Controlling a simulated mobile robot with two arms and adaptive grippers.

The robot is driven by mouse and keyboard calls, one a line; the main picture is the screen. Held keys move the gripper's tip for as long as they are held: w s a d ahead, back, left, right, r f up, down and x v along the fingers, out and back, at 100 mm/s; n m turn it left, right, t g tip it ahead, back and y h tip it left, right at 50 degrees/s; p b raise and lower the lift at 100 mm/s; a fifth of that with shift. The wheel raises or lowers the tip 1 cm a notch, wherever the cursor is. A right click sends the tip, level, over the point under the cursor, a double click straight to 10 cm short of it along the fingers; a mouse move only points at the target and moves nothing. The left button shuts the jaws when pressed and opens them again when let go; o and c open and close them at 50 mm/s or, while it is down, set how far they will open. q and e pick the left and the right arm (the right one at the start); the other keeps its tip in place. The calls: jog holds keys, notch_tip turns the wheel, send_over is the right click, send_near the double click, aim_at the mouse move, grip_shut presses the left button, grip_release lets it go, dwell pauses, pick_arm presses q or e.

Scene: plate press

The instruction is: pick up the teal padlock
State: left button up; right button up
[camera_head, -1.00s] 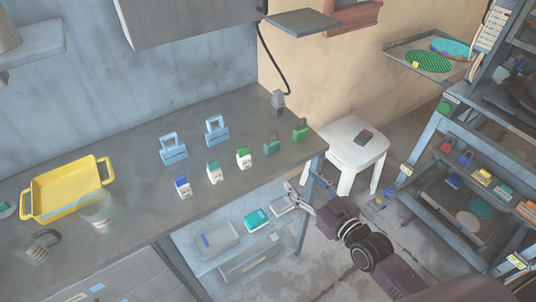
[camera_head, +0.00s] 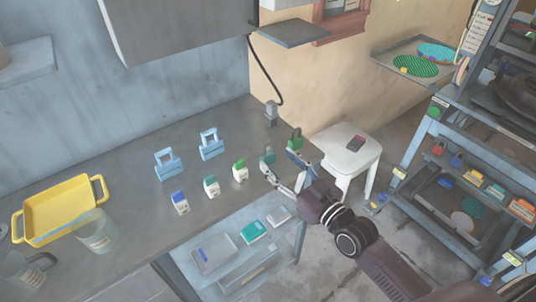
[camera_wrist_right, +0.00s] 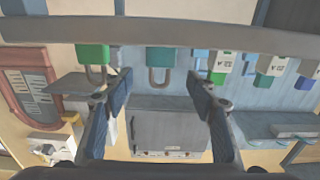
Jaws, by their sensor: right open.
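The teal padlock (camera_head: 267,157) stands on the grey workbench (camera_head: 135,215) near its right end, partly hidden in the head view. The green padlock (camera_head: 295,141) stands to its right. My right gripper (camera_head: 283,168) is open and empty at the bench's edge, just in front of the teal padlock. In the upside-down right wrist view, the teal padlock (camera_wrist_right: 160,57) lines up with the gap between the open fingers (camera_wrist_right: 160,92), and the green padlock (camera_wrist_right: 92,54) lies left of that gap. No contact with the teal padlock is visible. My left gripper is out of view.
Small label-bearing blocks, blue (camera_head: 180,203), teal (camera_head: 212,187) and green (camera_head: 240,171), stand left of the padlocks. Two light-blue handled pieces (camera_head: 167,167) (camera_head: 211,146) stand behind them. A white stool (camera_head: 345,150) and a shelf rack (camera_head: 440,130) are at right.

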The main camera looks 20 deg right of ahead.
aim_at(269, 152)
jog(key=shift+x, duration=2)
jog(key=shift+c, duration=0.2)
jog(key=c, duration=1.3)
